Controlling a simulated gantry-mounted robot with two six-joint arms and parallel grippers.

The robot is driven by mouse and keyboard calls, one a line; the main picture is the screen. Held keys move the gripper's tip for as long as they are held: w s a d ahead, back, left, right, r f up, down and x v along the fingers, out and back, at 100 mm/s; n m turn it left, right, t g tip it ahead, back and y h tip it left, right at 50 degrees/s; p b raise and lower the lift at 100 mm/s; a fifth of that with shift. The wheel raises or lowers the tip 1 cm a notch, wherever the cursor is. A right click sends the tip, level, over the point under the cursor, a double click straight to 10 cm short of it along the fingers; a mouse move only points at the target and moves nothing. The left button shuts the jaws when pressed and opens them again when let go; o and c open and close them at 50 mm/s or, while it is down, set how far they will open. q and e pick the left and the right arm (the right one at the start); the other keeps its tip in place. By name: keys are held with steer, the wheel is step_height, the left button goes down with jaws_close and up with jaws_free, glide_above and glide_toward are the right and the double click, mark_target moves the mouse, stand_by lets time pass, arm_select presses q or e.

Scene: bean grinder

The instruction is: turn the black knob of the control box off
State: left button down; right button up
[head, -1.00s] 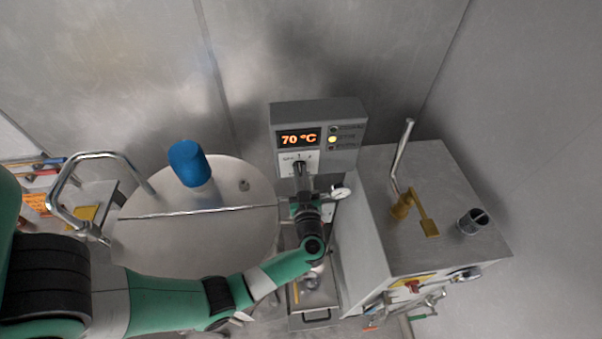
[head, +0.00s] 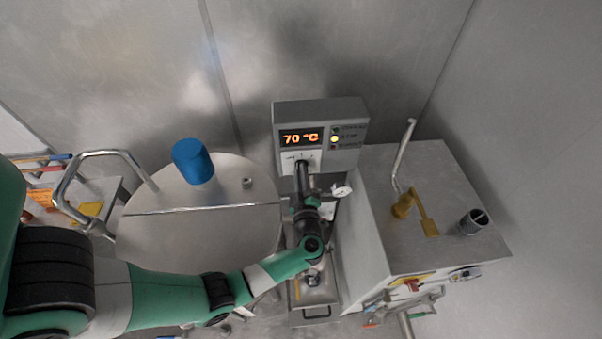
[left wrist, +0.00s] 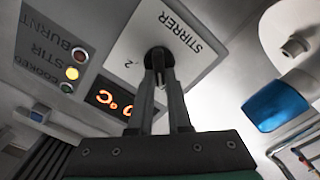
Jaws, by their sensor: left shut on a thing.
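The grey control box (head: 345,112) is on the wall and shows 70 °C in orange on its display (head: 300,138). Its black knob (left wrist: 158,57) is on the white STIRRER plate (left wrist: 190,30) in the left wrist view. My left gripper (left wrist: 160,75) is shut on the black knob, its two fingers on either side of it. In the head view my left gripper (head: 301,168) reaches up to the plate and hides the knob, so its setting cannot be read there. My right gripper is not in view.
A round metal lid (head: 240,225) with a blue cup-shaped part (head: 192,162) is on the left. A metal cabinet (head: 440,180) with a yellow handle (head: 425,212) stands on the right. A gauge (head: 342,191) is close beside my left gripper.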

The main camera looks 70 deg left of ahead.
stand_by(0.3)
arm_select(q)
steer(key=c, duration=0.9)
jaws_free()
steer(key=shift+o, duration=0.2)
steer(key=v, duration=1.1)
steer(key=shift+d+b, duration=0.35)
